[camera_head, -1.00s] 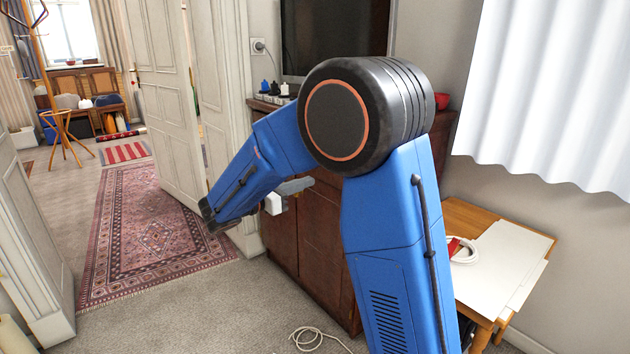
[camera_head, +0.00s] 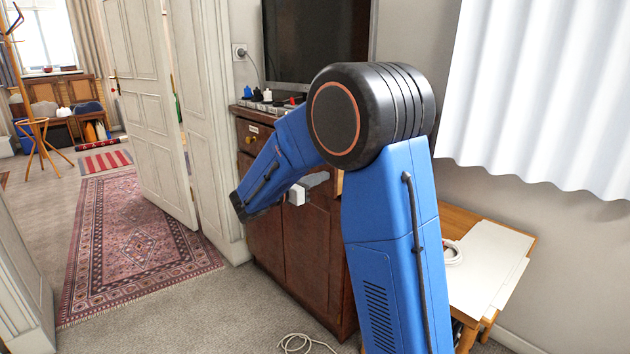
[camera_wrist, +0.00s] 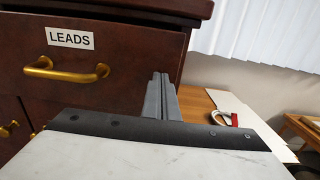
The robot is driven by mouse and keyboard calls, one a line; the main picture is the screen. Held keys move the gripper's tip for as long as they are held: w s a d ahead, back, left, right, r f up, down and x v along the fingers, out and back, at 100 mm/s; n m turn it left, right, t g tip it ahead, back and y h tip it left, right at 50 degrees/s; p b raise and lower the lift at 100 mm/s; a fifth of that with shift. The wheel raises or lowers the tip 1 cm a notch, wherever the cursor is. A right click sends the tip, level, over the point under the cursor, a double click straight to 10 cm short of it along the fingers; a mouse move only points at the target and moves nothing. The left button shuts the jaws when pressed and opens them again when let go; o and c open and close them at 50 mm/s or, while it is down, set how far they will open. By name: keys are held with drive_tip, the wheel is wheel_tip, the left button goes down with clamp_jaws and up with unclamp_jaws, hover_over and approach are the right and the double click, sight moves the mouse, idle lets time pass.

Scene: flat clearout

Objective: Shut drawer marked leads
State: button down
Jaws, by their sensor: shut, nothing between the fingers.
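The drawer marked LEADS (camera_wrist: 110,68) fills the upper left of the wrist view. It has a dark red-brown front, a white label (camera_wrist: 70,38) and a brass bar handle (camera_wrist: 66,70). My gripper (camera_wrist: 160,80) is shut and empty, with its fingers pointing at the right part of the drawer front, right of the handle. I cannot tell whether the tips touch it, or how far the drawer stands out. In the head view my gripper (camera_head: 317,180) is in front of the dark cabinet (camera_head: 262,235), and my arm hides much of the drawer area.
A side table (camera_head: 490,260) with white sheets and a coiled white cable stands right of the cabinet. A cable (camera_head: 302,343) lies on the floor in front. An open door (camera_head: 150,110) and a patterned rug (camera_head: 135,240) are at left. A screen (camera_head: 315,40) stands on the cabinet.

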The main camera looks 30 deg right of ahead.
drive_tip(key=shift+d, duration=0.1)
drive_tip(key=shift+x, duration=2)
drive_tip(key=v, duration=1.4)
